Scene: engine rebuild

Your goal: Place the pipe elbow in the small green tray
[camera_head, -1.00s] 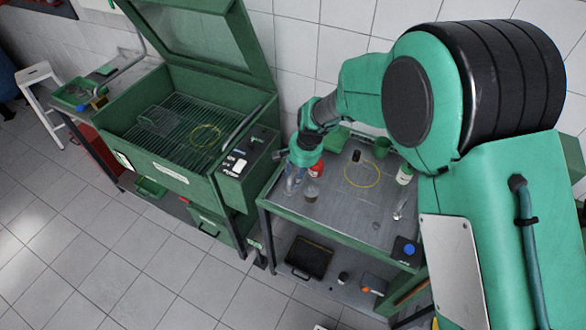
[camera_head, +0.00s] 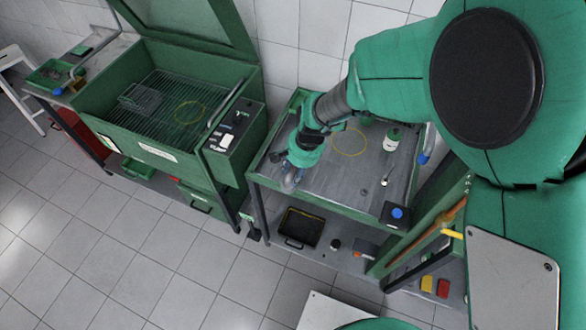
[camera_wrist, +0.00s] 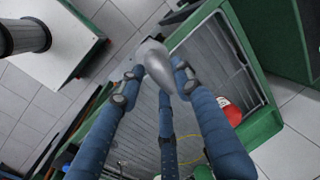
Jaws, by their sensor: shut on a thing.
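A smooth grey metal piece, apparently the pipe elbow (camera_wrist: 157,66), is between the fingertips of my gripper (camera_wrist: 150,82) in the wrist view. The blue fingers are shut on it. In the head view my gripper (camera_head: 290,180) is over the front left part of the green-rimmed worktable; the elbow is too small there to make out clearly. A green tray (camera_head: 138,170) lies low under the parts washer, and another green tray (camera_head: 40,76) with small things in it is on the far left bench. I cannot tell which is the small green tray.
The open parts washer (camera_head: 150,148) stands left of the worktable (camera_head: 330,185). On the table are a yellow ring (camera_head: 349,153), a white bottle (camera_head: 392,139) and a blue-topped dark box (camera_head: 396,214). A red object (camera_wrist: 229,111) shows in the wrist view. The left foreground floor is clear.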

